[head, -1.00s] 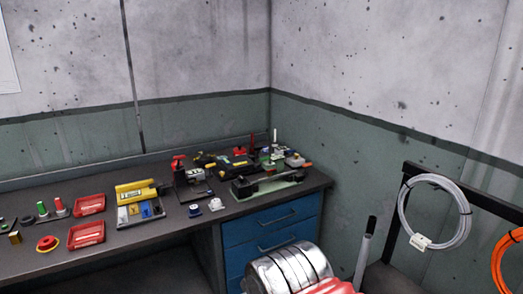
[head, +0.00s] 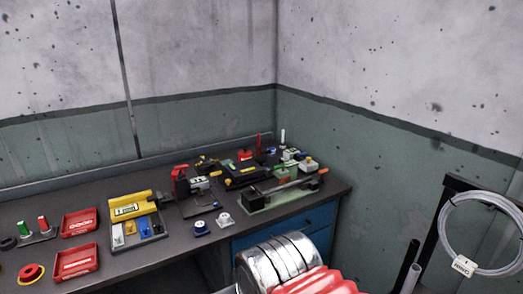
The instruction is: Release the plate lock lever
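A green-based fixture (head: 262,201) sits near the right end of the dark workbench (head: 188,263). A long dark bar with an orange tip (head: 323,172) lies along it. A black device with an upright red part (head: 181,171) stands left of it, and another upright red piece (head: 258,141) stands behind. I cannot tell which of these is the plate lock lever; they are too small to make out. My chrome and red arm parts show at the bottom centre. My gripper is not in view.
Red trays (head: 76,262), a yellow device (head: 130,205), and small blue-and-white (head: 201,228) and white (head: 225,220) parts lie on the bench. Blue drawers (head: 290,226) are under its right end. A dark rack with a grey cable coil (head: 483,235) stands at right. Concrete walls meet behind.

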